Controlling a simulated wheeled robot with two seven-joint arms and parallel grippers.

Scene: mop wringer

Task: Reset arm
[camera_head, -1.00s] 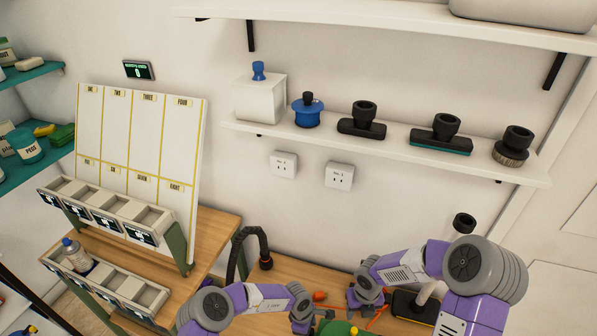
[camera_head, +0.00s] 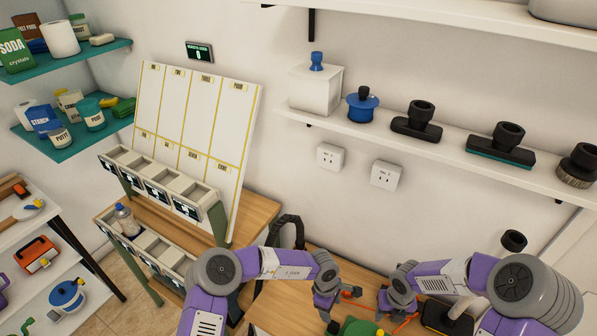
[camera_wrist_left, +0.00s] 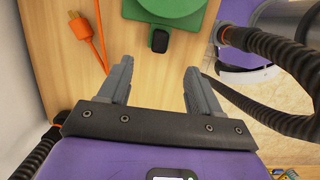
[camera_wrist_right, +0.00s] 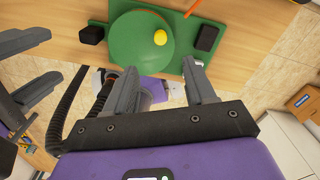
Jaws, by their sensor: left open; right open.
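My left gripper (camera_head: 328,306) is low in the head view, over the wooden bench. In the left wrist view its fingers (camera_wrist_left: 157,72) are apart with nothing between them. My right gripper (camera_head: 397,303) is close to its right. In the right wrist view its fingers (camera_wrist_right: 160,72) are also apart and empty. A green device (camera_wrist_right: 140,45) with a round top, a yellow knob (camera_wrist_right: 160,38) and black blocks lies beyond the right fingertips. The left wrist view shows part of this device (camera_wrist_left: 165,8). No gripper visibly touches it.
An orange plug (camera_wrist_left: 84,32) with its cord lies on the bench (camera_wrist_left: 60,60). A rack of grey bins (camera_head: 160,185) stands left. A wall shelf (camera_head: 440,150) carries several brush heads. A dark-headed tool (camera_head: 447,318) is beside my right arm.

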